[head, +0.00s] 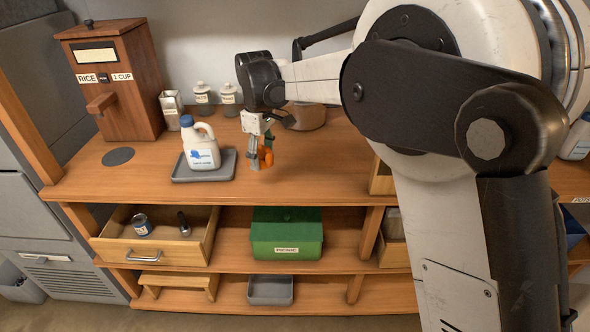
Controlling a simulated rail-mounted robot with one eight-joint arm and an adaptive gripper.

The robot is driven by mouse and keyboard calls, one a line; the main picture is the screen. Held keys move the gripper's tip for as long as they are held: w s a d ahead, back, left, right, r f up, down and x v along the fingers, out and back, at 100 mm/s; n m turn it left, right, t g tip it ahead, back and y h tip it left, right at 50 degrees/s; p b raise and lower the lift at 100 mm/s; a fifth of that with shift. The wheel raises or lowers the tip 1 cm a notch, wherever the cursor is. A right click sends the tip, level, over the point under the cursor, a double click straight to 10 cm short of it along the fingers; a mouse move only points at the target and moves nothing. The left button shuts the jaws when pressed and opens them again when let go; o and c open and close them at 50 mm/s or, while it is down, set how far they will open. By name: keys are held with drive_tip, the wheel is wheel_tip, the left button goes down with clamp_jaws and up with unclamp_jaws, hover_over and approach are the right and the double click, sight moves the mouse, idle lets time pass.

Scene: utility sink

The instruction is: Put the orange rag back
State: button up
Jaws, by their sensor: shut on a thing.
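My gripper (260,151) is above the wooden counter, right of the white jug. It is shut on a small orange thing, which looks like the orange rag (268,158). Only part of the orange shows beside the fingers, and its full shape is hidden. Its lower end is close to the counter surface; I cannot tell whether it touches. A bit of green shows just above the orange, too small to make out.
The white jug (201,147) stands on a grey tray (187,180) on the wooden counter (310,180). A rice dispenser (117,85), small jars (203,97) and a pot (310,117) stand behind. Below are an open drawer (140,254) and a green box (287,235). The counter front is clear.

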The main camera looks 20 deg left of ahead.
drive_tip(key=p, duration=0.2)
hover_over(281, 171)
wheel_tip(281, 171, down, 7)
drive_tip(key=shift+w, duration=0.15)
drive_tip(key=shift+f, duration=2.05)
drive_tip(key=o, duration=1.1)
drive_tip(key=shift+o, duration=0.2)
wheel_tip(281, 171, up, 12)
drive_tip(key=shift+b, duration=0.4)
drive_tip(key=shift+r, duration=0.1)
